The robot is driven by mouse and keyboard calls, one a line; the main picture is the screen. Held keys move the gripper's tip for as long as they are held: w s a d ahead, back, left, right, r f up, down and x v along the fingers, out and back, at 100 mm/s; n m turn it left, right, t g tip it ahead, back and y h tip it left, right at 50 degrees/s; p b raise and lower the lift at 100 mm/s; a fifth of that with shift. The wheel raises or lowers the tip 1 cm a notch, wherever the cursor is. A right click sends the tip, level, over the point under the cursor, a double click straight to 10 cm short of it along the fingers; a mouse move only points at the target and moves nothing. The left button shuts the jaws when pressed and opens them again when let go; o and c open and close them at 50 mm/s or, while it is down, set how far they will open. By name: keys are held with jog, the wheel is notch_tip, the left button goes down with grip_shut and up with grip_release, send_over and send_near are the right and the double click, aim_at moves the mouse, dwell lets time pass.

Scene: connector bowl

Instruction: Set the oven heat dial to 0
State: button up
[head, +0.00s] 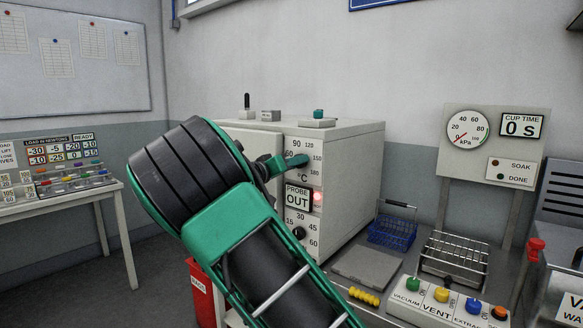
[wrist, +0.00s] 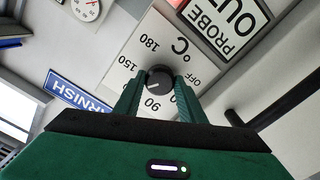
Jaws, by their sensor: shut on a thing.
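The oven (head: 350,190) is a pale cabinet in the head view. Its heat dial (wrist: 160,78) is a small black knob on a white °C panel. Printed marks around it include OFF, 90, 150 and 180; I make out no 0 on this scale. A pale pointer line on the knob seems to face lower left, between 90 and 150; the exact setting is unclear. My gripper (wrist: 159,88) is shut on the dial, one green finger on each side. In the head view my gripper (head: 288,164) covers most of the dial.
Below are a PROBE OUT sign (head: 297,199) with a lit red lamp and a second black dial (head: 299,233) marked 30, 45, 60. A blue basket (head: 393,230), a wire rack (head: 455,257) and a button box (head: 448,304) stand to the right.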

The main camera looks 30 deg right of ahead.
jog(key=shift+w+a+f+n, duration=0.1)
jog(key=shift+f+n, duration=0.05)
jog(key=shift+n, duration=7.8)
jog(key=shift+a+f+n, duration=0.1)
jog(key=shift+n, duration=7.85)
jog(key=o, duration=1)
jog(key=shift+d, duration=0.1)
jog(key=shift+o, duration=0.2)
jog(key=shift+r, duration=0.1)
